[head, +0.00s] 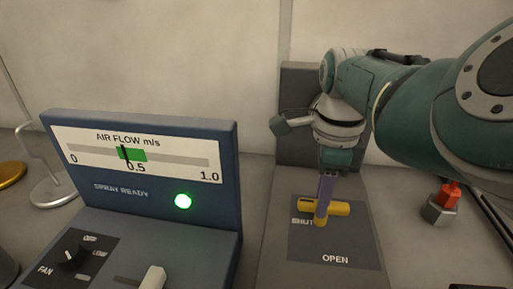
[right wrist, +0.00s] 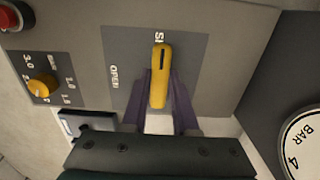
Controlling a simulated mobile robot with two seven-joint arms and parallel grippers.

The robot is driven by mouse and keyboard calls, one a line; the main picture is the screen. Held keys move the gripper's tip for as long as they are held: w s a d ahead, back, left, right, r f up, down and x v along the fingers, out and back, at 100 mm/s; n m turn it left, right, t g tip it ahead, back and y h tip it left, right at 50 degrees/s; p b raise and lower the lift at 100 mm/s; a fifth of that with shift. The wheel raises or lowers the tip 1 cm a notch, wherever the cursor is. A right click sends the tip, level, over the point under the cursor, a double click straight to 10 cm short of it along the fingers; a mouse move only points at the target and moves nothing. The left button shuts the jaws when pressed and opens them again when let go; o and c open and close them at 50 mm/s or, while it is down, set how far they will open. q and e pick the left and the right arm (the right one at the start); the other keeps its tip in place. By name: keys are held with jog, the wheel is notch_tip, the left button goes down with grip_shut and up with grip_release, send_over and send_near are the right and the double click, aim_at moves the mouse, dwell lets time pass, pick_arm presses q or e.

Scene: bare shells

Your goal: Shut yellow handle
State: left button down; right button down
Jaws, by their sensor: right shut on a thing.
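The yellow handle (head: 339,208) sits on a dark plate (head: 335,240) marked SHUT at the left and OPEN at the bottom. It lies across the plate, with its left end at the SHUT word and partly covering it. In the right wrist view the handle (right wrist: 161,62) has a black line on the end that covers part of SHUT, and OPEN stands off to its side. My right gripper (head: 322,205) comes down from above. Its purple fingers (right wrist: 160,92) are shut on the handle, one on each side. My left gripper is not in view.
Left stands a blue panel (head: 226,190) with an air flow gauge, a lit green lamp (head: 182,201) and a fan knob (head: 72,256). A red-topped hex piece (head: 447,197) is at right. The right wrist view shows a yellow dial (right wrist: 41,88), red button (right wrist: 10,17) and BAR gauge (right wrist: 303,143).

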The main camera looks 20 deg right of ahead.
jog(key=c, duration=0.7)
grip_release()
notch_tip(320, 180, up, 10)
jog(key=shift+p, duration=0.8)
